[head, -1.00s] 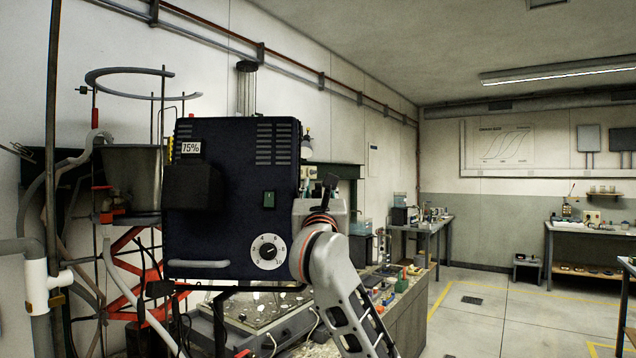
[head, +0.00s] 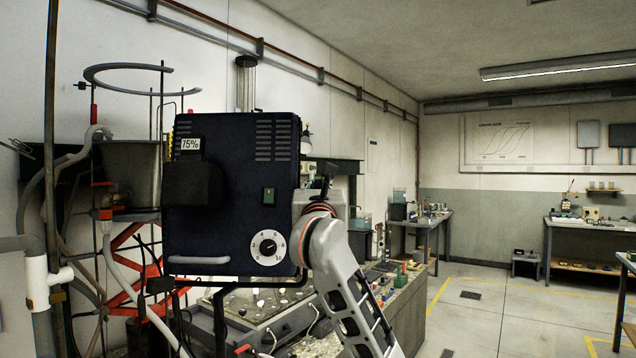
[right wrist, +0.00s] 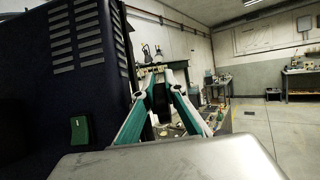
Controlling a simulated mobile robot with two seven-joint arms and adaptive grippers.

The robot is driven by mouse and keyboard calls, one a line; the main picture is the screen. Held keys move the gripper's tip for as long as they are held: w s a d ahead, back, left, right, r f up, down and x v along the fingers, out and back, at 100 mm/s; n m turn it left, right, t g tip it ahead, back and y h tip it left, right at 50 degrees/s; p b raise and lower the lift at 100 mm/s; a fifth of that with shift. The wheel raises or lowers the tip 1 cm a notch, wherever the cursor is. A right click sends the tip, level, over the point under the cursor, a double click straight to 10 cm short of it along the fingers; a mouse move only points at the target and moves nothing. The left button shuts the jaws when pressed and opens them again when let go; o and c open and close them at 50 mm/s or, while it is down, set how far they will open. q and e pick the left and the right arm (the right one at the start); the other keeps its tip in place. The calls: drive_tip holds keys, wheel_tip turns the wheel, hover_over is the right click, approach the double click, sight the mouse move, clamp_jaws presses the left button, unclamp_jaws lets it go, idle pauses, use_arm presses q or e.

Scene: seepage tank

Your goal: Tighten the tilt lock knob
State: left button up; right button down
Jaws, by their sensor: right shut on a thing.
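The dark blue lamp-like housing (head: 225,225) with a white dial fills the middle of the head view. My right gripper (right wrist: 161,88) is at its right side. In the right wrist view its two teal fingers close around a dark round piece, which looks like the tilt lock knob (right wrist: 161,102). The gripper is shut on it. In the head view my right wrist and the housing's edge hide most of the grip. A small black part shows above my wrist, too small to identify. My left gripper is not in view.
A tray-like tank (head: 265,305) lies below the housing. A bench with small items (head: 400,285) stands to the right of my right arm. A grey bucket (head: 130,175) on a red stand is at left. Open floor (head: 490,315) lies at right.

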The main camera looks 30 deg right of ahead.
drive_tip(key=shift+w+r+g+y, duration=0.1)
drive_tip(key=shift+w+g+y, duration=0.1)
drive_tip(key=shift+g+y, duration=0.75)
drive_tip(key=g, duration=0.1)
drive_tip(key=g+y, duration=0.2)
drive_tip(key=shift+w+d+f+g, duration=0.2)
drive_tip(key=shift+w+d+g, duration=0.05)
drive_tip(key=shift+w+g, duration=0.15)
drive_tip(key=g+y, duration=0.2)
drive_tip(key=g, duration=0.1)
drive_tip(key=shift+w+d+f+g, duration=0.2)
drive_tip(key=shift+f+g, duration=0.05)
drive_tip(key=shift+f, duration=0.1)
drive_tip(key=shift+w+d+f+g+y, duration=0.1)
drive_tip(key=shift+f+g+y, duration=0.05)
drive_tip(key=shift+g+y, duration=0.4)
drive_tip(key=shift+f+g+y, duration=0.15)
drive_tip(key=shift+g+y, duration=0.25)
drive_tip(key=shift+g, duration=0.25)
drive_tip(key=shift+f+g, duration=0.15)
drive_tip(key=shift+g, duration=0.25)
drive_tip(key=c, duration=2.1)
unclamp_jaws()
drive_tip(key=shift+w, duration=0.1)
